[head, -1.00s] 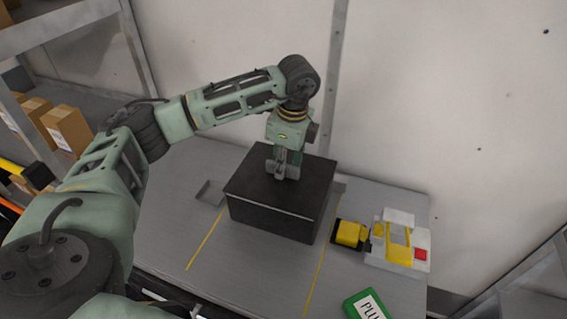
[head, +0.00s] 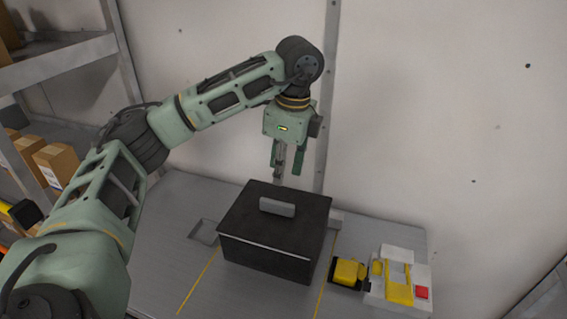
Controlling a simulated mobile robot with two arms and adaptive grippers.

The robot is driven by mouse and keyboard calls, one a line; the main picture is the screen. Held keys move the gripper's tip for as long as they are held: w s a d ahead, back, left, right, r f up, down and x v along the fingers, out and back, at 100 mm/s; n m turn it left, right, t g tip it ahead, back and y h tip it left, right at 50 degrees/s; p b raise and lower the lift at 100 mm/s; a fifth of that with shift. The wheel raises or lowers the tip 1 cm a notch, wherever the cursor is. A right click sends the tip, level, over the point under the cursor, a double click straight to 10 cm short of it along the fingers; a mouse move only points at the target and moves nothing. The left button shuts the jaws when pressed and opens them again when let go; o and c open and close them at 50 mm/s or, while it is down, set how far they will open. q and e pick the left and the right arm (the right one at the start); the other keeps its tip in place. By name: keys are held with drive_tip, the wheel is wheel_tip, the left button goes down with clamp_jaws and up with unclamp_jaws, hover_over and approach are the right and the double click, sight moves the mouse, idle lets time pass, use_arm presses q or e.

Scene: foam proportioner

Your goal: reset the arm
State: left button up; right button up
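My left gripper (head: 285,167) hangs pointing down over the rear part of a black box (head: 268,250). Its fingers look spread with nothing between them, and they are clear of the box. The box stands on the grey bench, closed by a dark lid (head: 250,206) with a grey block-like handle (head: 277,207) on top. The handle is in front of and below the fingers, not touched by them. My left arm reaches in from the left, with its elbow raised. My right gripper is not in view.
The grey bench (head: 165,235) has yellow lines and a shallow square recess (head: 203,232) left of the box. To the right are a yellow-and-black part (head: 348,272) and a white-and-yellow unit with a red button (head: 421,293). Shelves with cartons (head: 55,165) stand left; a wall is behind.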

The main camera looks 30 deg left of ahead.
use_arm(q)
drive_tip(key=shift+d+r, duration=0.1)
drive_tip(key=shift+r, duration=0.6)
